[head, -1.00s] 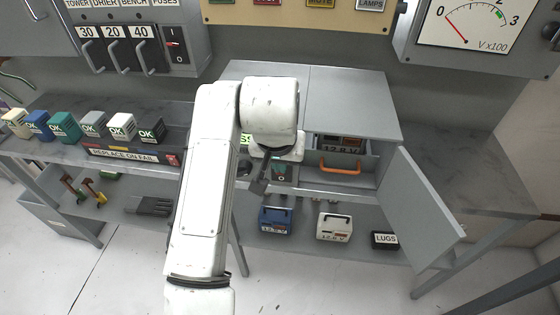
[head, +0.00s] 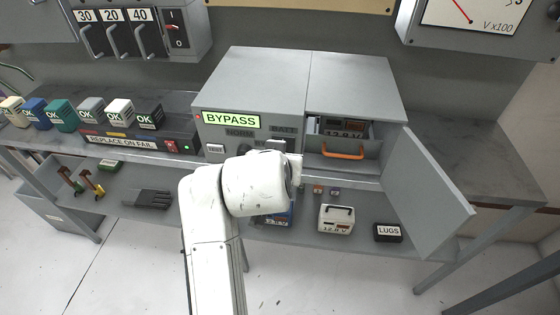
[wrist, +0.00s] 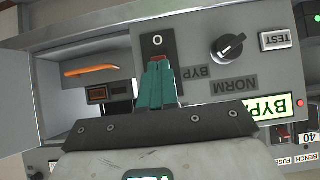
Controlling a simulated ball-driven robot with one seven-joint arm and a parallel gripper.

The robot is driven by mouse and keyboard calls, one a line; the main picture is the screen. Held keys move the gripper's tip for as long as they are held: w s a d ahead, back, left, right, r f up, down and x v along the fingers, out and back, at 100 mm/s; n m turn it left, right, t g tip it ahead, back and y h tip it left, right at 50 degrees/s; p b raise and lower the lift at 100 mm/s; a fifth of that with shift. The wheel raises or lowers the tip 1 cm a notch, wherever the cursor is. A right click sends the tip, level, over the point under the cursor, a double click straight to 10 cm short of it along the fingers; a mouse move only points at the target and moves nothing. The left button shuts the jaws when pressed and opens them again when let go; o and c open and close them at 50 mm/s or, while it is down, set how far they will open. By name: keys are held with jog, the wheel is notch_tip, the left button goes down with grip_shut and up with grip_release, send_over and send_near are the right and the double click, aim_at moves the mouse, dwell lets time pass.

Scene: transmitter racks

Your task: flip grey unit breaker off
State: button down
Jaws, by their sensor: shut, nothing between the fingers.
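The grey unit (head: 250,85) stands on the bench with a lit BYPASS sign. Its right door hangs open. In the wrist view its face looks upside down, and the black breaker plate (wrist: 158,42) marked O is near the top centre. My gripper (wrist: 157,64) has teal fingers, closed together and empty, with their tips right at the breaker's red part. Only a little red shows above the tips. The fingers hide the rest of the switch, so I cannot tell its position or whether they touch it. In the head view my arm hides the breaker.
A rotary knob (wrist: 228,50) and a TEST button (wrist: 275,39) sit beside the breaker. The open door (head: 428,190) juts forward on the right, by a drawer with an orange handle (head: 342,152). A white battery (head: 336,219) stands on the lower shelf.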

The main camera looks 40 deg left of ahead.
jog(key=shift+s+d+f+t+y+b, duration=0.15)
jog(key=shift+f+t+y+b, duration=0.4)
jog(key=shift+t+b, duration=0.5)
jog(key=shift+r, duration=0.15)
jog(key=shift+w+a+r, duration=0.3)
jog(key=shift+w+a, duration=0.1)
jog(key=shift+w, duration=0.2)
jog(key=shift+p, duration=0.4)
